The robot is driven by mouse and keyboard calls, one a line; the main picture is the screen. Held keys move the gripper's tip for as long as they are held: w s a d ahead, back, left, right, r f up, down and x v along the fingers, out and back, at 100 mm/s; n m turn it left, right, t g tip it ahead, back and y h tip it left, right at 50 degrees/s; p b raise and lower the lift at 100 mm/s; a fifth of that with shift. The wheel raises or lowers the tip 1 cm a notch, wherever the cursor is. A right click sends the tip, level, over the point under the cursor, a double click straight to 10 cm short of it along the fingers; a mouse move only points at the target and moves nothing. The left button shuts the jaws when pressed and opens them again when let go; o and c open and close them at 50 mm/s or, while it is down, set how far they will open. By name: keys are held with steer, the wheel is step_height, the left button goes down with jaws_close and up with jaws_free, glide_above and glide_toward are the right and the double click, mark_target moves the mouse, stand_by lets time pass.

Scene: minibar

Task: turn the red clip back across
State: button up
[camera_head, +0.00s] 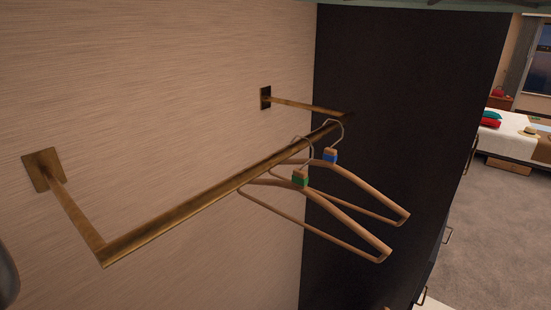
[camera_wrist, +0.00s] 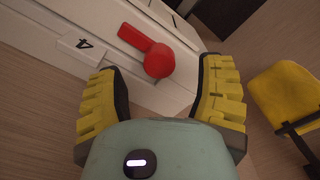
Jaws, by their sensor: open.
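In the wrist view, the red clip (camera_wrist: 158,61) has a round end near my gripper and a flat arm reaching to the upper left. It lies against a white panelled surface (camera_wrist: 85,25), across a dark seam. My gripper (camera_wrist: 162,78) is open, with one yellow ridged finger on each side below the clip. The round end shows ahead of the gap between the fingers; I cannot tell whether anything touches. The head view does not show the clip or my gripper.
A yellow chair-like object (camera_wrist: 285,95) stands at right. In the head view, a brass rail (camera_head: 200,205) carries hangers with green (camera_head: 300,179) and blue (camera_head: 330,156) blocks, beside a dark panel (camera_head: 400,90).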

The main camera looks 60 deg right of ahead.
steer(key=shift+d+f+p, duration=0.15)
steer(key=shift+f+p, duration=0.1)
steer(key=shift+p, duration=0.2)
steer(key=shift+w+f+p, duration=0.1)
steer(key=shift+f+p, duration=0.55)
steer(key=shift+f, duration=0.65)
steer(key=shift+c, duration=0.2)
jaws_close()
